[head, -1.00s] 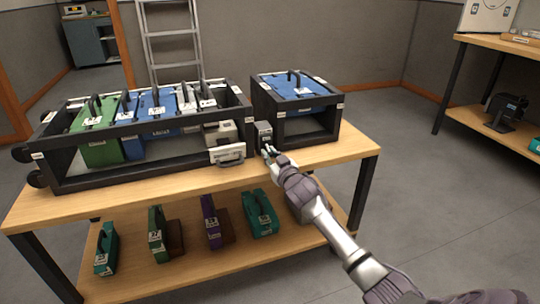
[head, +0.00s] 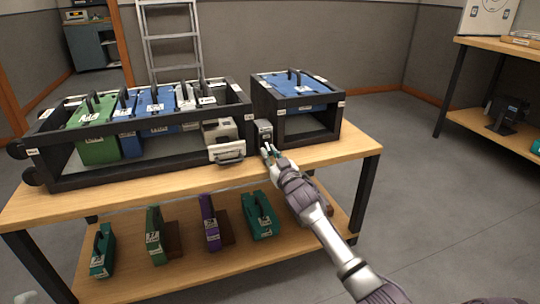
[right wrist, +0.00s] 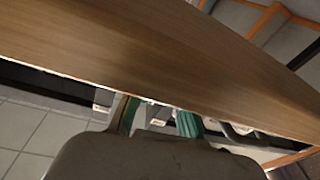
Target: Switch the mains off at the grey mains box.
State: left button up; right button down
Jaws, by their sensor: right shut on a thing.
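The grey mains box (head: 264,128) is a small upright box on the table top, in the gap between the two black-framed racks. My right gripper (head: 267,150) is at the lower front of this box, its fingers shut on a small part there, which I take to be the mains switch. The fingers hide that part, so its position cannot be read. In the right wrist view the fingertips and the box are not clear; the table edge fills much of it. A pale tip at the bottom left corner of the head view may be my left gripper (head: 24,297); its jaws cannot be made out.
The long black rack (head: 130,174) holds green, blue and white modules; a smaller rack (head: 308,136) stands right of the box. A grey-white cased unit (head: 227,151) lies close left of my right gripper. Several coloured modules stand on the lower shelf (head: 185,262).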

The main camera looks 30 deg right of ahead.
jog(key=c, duration=1.1)
grip_release()
jog(key=s+a+f, duration=0.1)
jog(key=s+a, duration=0.1)
jog(key=s, duration=0.9)
jog(key=shift+s+f, duration=0.2)
jog(key=shift+s, duration=0.15)
